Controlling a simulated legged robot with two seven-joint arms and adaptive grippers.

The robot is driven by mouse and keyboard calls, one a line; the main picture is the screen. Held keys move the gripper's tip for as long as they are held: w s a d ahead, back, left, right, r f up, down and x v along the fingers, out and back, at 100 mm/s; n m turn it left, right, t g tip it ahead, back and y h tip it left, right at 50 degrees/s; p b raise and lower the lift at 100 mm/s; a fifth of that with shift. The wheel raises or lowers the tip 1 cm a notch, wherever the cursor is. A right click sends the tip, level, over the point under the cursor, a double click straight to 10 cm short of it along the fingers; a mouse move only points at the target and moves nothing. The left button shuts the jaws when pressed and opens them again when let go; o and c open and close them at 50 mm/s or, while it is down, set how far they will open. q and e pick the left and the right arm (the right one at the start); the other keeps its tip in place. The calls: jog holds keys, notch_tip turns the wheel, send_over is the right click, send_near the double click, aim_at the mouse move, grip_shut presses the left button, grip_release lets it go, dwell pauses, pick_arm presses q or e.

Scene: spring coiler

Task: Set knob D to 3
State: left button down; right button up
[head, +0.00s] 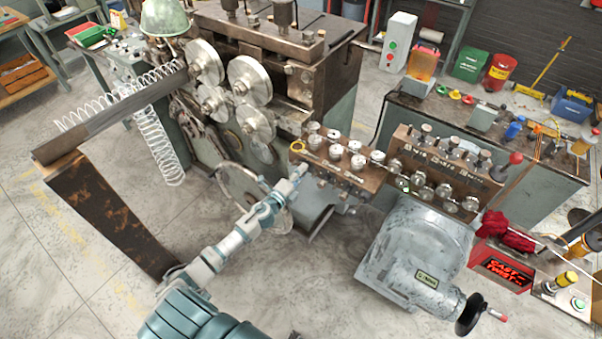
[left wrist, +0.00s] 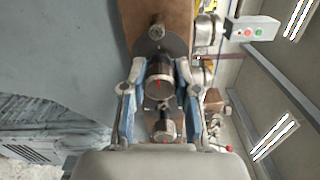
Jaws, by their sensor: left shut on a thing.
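My left gripper (head: 300,169) reaches the front left end of a brown steel block (head: 364,182) that carries several metal knobs and rollers. In the left wrist view my left gripper (left wrist: 161,74) has a finger on each side of a round metal knob (left wrist: 159,88) with a red mark, and is shut on it. A second knob (left wrist: 164,131) with a red mark sits below it in that view, nearer my palm. No letter or scale number is readable, so I cannot tell which knob is held or its setting. My right gripper is not in view.
The green coiling machine (head: 343,88) with large rollers stands behind the block. A grey motor housing (head: 415,250) with a black handwheel (head: 470,314) stands to the right. A rusty chute (head: 105,215) stands at left. Bare floor lies around my forearm.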

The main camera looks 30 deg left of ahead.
pick_arm(q)
jog(key=shift+s+f+m, duration=0.15)
jog(key=shift+f+m, duration=0.35)
jog(key=shift+m, duration=0.1)
jog(key=c, duration=1.1)
grip_release()
jog(key=shift+d, duration=0.1)
jog(key=shift+c, duration=0.2)
jog(key=shift+r, duration=0.1)
jog(key=shift+r, duration=0.2)
jog(key=s+a, duration=0.1)
jog(key=s, duration=1)
jog(key=shift+s+a, duration=0.15)
jog(key=shift+s, duration=0.2)
jog(key=shift+f, duration=0.2)
